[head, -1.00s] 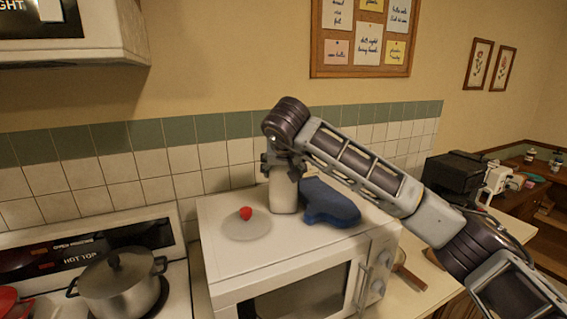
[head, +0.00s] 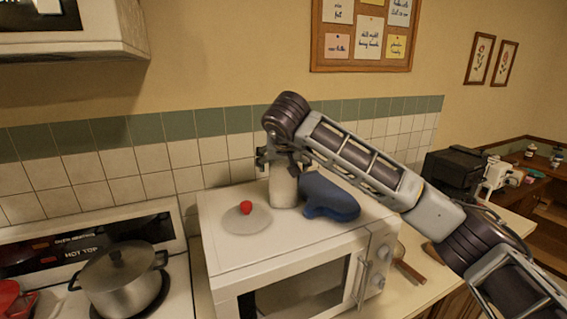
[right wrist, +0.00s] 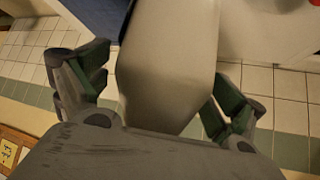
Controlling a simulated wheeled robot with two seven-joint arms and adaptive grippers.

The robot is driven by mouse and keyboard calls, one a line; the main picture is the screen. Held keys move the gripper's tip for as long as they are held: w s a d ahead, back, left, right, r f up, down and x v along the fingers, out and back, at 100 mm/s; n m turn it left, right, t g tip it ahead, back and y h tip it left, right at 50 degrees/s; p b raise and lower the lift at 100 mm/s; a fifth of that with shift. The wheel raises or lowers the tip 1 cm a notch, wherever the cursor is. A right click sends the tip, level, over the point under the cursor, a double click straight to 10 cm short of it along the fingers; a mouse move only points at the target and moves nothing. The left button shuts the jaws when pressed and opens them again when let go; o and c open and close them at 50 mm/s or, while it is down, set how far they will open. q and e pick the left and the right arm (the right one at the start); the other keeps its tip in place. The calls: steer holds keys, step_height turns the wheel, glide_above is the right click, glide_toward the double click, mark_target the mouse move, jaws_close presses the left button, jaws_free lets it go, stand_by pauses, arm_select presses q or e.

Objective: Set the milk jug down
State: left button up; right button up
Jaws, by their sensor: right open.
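The milk jug (head: 284,188) is pale and stands upright on top of the white microwave (head: 235,260), toward its back edge. My right gripper (head: 284,160) is at the top of the jug, its fingers spread to either side. In the right wrist view the jug (right wrist: 166,70) lies between the open fingers of the gripper (right wrist: 163,92), with a gap visible on both sides. The gripper hides the jug's top in the head view. My left gripper is not in view.
A blue oven mitt (head: 330,197) lies right beside the jug. A clear lid with a red knob (head: 246,207) lies left of it on the microwave. A lidded pot (head: 118,280) stands on the stove at left. The tiled wall (head: 150,160) is close behind.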

steer(key=shift+r, duration=0.1)
steer(key=shift+s+r, duration=0.1)
steer(key=b+v, duration=0.2)
steer(key=v, duration=0.9)
steer(key=shift+s+r, duration=0.25)
steer(key=shift+r, duration=0.05)
steer(key=shift+o, duration=0.5)
